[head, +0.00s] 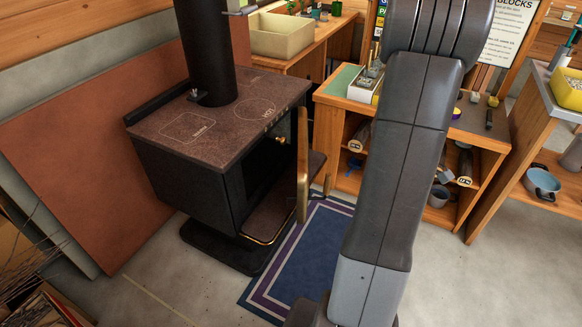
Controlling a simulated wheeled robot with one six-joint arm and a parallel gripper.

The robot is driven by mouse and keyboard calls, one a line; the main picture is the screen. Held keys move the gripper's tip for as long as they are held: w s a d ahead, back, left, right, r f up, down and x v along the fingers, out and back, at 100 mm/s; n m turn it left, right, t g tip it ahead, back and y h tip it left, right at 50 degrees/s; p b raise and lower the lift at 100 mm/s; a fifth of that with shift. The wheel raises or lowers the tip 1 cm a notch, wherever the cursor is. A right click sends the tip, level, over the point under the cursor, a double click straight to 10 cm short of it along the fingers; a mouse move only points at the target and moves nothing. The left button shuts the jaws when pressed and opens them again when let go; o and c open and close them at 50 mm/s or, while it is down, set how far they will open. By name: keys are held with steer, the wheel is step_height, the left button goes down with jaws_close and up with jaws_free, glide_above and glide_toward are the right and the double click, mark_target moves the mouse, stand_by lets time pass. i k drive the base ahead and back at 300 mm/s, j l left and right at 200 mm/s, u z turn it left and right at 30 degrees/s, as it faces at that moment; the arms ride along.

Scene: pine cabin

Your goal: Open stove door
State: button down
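The black stove (185,180) stands left of centre with a brown speckled top and a black flue pipe. Its front faces right. The stove door (303,165) stands swung out from the front, seen nearly edge-on as a tall narrow brass-coloured strip. A dark opening (262,182) shows in the front behind it. A small brass knob (281,139) sits high on the front. A small dark shape shows just right of the door; I cannot tell what it is. My arm crosses the right of centre and leaves at the top. My gripper is not in view.
A blue bordered rug (308,255) lies before the stove. A wooden shelf unit (400,185) stands behind my arm, and a workbench (530,165) is at the far right. A reddish-brown panel (80,150) leans behind the stove. Bare floor shows at lower right.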

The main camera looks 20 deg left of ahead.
mark_target(303, 181)
steer(key=i+j+u, duration=0.15)
steer(key=u, duration=0.25)
steer(key=i+u, duration=0.35)
steer(key=u, duration=0.85)
